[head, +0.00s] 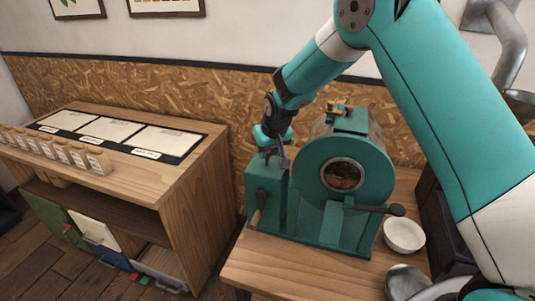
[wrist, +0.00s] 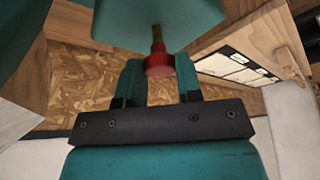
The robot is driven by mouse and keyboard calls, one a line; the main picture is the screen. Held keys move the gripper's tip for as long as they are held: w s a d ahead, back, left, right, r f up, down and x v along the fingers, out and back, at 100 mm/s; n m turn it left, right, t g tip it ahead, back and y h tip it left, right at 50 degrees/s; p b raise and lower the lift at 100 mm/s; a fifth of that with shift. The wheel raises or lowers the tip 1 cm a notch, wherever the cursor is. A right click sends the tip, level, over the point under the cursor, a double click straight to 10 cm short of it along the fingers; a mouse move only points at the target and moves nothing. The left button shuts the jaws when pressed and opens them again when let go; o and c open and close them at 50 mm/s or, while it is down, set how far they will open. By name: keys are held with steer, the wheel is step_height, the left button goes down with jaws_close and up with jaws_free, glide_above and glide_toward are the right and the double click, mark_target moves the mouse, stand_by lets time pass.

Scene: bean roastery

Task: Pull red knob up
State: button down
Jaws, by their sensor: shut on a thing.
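The red knob (wrist: 159,66) sits on a brass-coloured stem (wrist: 157,38) that joins the teal roaster box, and in the wrist view it lies between my two fingers. My gripper (wrist: 158,80) is shut on the knob. In the head view, my gripper (head: 274,147) comes down from above over the top of the smaller teal box (head: 265,190) at the roaster's left. A small bit of red shows under it there, and most of the knob is hidden by my gripper.
The teal roaster drum (head: 342,150) with a round window stands right beside the box. A dark-knobbed lever (head: 396,210) sticks out in front. A white bowl (head: 404,236) sits on the wooden table (head: 290,270). A wooden cabinet (head: 185,185) with sample jars stands left.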

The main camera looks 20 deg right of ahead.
steer(key=shift+w+r, duration=0.1)
steer(key=shift+r, duration=0.1)
steer(key=c, duration=0.8)
jaws_free()
steer(key=b+v, duration=0.5)
steer(key=v, duration=1.2)
steer(key=shift+r, duration=0.2)
steer(key=shift+d, duration=0.1)
steer(key=s+a+f+n+g+y+b, duration=0.1)
steer(key=s+a+f, duration=0.1)
steer(key=s, duration=0.8)
steer(key=s+a+f+n+g+y+b, duration=0.1)
steer(key=s+a+f+n+g, duration=0.1)
steer(key=s, duration=0.9)
steer(key=s+a+f+n+g+y+b, duration=0.1)
steer(key=s+a+f+n, duration=0.1)
steer(key=s, duration=0.9)
steer(key=shift+s+a+f+y, duration=0.1)
steer(key=shift+s+f+y, duration=0.05)
steer(key=shift+f, duration=0.25)
steer(key=shift+s+a+f+y, duration=0.1)
steer(key=shift+f+y, duration=0.05)
steer(key=shift+f, duration=0.2)
